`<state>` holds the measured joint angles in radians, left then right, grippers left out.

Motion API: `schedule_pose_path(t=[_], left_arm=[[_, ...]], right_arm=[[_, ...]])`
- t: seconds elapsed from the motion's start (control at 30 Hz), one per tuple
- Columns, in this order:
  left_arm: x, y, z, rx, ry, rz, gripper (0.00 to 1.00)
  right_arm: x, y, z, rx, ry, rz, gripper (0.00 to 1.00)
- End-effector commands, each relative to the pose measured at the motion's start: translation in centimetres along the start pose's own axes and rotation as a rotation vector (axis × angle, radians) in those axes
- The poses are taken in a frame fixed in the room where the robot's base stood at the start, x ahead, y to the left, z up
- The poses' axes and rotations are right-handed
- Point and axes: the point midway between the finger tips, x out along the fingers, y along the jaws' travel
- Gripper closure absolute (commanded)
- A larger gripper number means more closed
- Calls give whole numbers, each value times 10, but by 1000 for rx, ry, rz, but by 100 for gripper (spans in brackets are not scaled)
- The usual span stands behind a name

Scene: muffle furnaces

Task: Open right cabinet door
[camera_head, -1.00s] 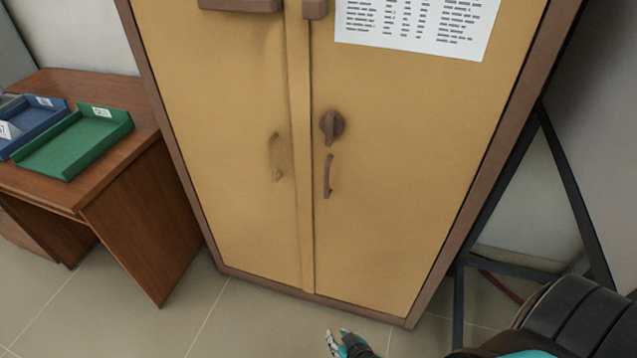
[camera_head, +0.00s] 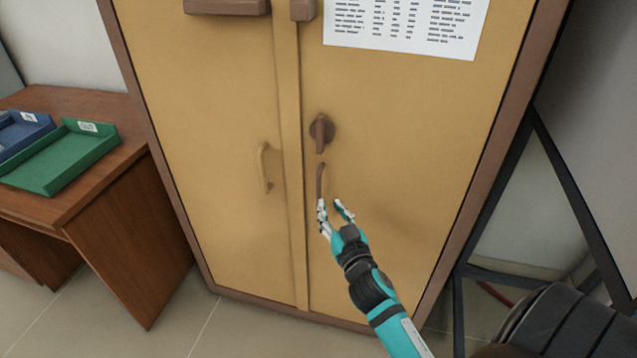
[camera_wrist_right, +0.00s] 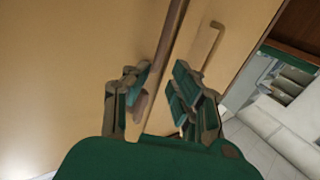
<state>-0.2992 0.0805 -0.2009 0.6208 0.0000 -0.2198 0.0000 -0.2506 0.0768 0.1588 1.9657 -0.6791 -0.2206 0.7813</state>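The right cabinet door (camera_head: 400,150) is tan and stands closed, with a slim brown vertical handle (camera_head: 320,180) below a round brown knob (camera_head: 321,132). My right gripper (camera_head: 333,208) is open at the handle's lower end, and one finger overlaps that end in the head view. In the right wrist view, the open fingers (camera_wrist_right: 160,92) stand on either side of a brown bar (camera_wrist_right: 168,50), which looks like this handle. I cannot tell whether they touch it. My left gripper is not in view.
The left cabinet door (camera_head: 205,130) is closed, with a tan handle (camera_head: 264,168). A wooden desk (camera_head: 125,215) with a green tray (camera_head: 60,160) and a blue tray (camera_head: 22,128) stands to the left. A dark metal frame (camera_head: 490,210) stands close on the right.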

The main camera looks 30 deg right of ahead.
Motion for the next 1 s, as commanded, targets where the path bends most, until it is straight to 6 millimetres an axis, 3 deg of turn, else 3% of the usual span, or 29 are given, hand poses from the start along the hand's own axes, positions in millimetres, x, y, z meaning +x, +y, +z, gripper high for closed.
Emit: schedule_pose_path(t=[0.2,0.4,0.6,0.9,1.0], left_arm=[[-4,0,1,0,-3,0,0],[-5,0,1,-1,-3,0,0],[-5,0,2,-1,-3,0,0],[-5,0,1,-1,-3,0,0],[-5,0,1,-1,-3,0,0]], right_arm=[[50,0,-2,-2,2,0,76],[83,0,0,-1,1,1,76],[98,0,0,-1,-1,0,76],[99,0,0,0,-1,0,76],[99,0,0,0,-1,0,89]])
